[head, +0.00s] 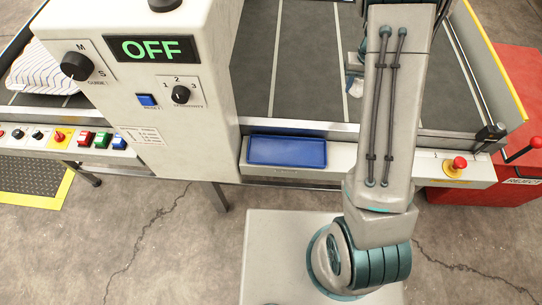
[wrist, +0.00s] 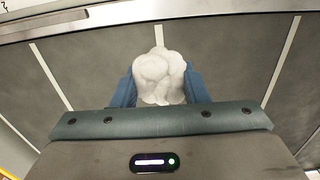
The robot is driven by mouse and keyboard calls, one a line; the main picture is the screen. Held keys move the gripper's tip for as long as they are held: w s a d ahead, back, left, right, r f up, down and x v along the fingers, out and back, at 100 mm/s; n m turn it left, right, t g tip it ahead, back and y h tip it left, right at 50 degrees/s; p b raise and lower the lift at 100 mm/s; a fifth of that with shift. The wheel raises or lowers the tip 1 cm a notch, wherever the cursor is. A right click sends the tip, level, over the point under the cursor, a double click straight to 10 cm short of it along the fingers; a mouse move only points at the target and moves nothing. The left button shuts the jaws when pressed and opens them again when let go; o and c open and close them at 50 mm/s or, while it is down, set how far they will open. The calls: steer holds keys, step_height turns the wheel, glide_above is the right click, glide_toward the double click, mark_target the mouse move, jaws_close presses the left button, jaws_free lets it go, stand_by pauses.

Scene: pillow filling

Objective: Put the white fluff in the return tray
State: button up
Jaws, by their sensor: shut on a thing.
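The white fluff (wrist: 160,70) is a lumpy, rounded clump between the two blue fingers of my gripper (wrist: 159,90) in the wrist view. The gripper is shut on it, above the dark grey belt. In the head view my arm hides most of the gripper; a little of the fluff (head: 356,88) shows at its left edge. A shallow blue tray (head: 287,151), seemingly the return tray, sits on the front ledge of the machine, left of my arm and nearer than the fluff. It looks empty.
The machine housing (head: 150,90) with an "OFF" display stands left of the belt (head: 300,70). A red stop button (head: 459,163) is on the ledge at right, beside a red reject bin (head: 510,170). A striped pillow cover (head: 45,68) lies at far left.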

steer(key=shift+a+f+m, duration=0.25)
steer(key=shift+a+m, duration=0.15)
steer(key=shift+a, duration=0.05)
steer(key=s+a+f+m+b, duration=0.1)
steer(key=a+m+b, duration=0.1)
steer(key=m, duration=0.5)
steer(key=s+a+f+m+b, duration=0.2)
steer(key=a+m+b, duration=0.1)
steer(key=m, duration=0.4)
steer(key=s+a+f+m+b, duration=0.1)
steer(key=s+a+m+b, duration=0.1)
steer(key=m+b, duration=0.2)
steer(key=shift+a+f+m, duration=0.1)
steer(key=shift+a+m, duration=0.05)
steer(key=shift+m, duration=0.75)
steer(key=shift+a+f+m, duration=0.1)
steer(key=shift+a+m, duration=0.05)
steer(key=shift+m, duration=0.75)
steer(key=m, duration=0.2)
steer(key=s+a+m+b, duration=0.1)
steer(key=m, duration=0.1)
steer(key=shift+s+a+f, duration=0.1)
steer(key=shift+f, duration=0.25)
glide_above(287, 152)
step_height(287, 152, down, 7)
steer(key=shift+b, duration=0.4)
step_height(287, 152, down, 4)
steer(key=shift+f+b, duration=0.1)
steer(key=shift+b, duration=0.55)
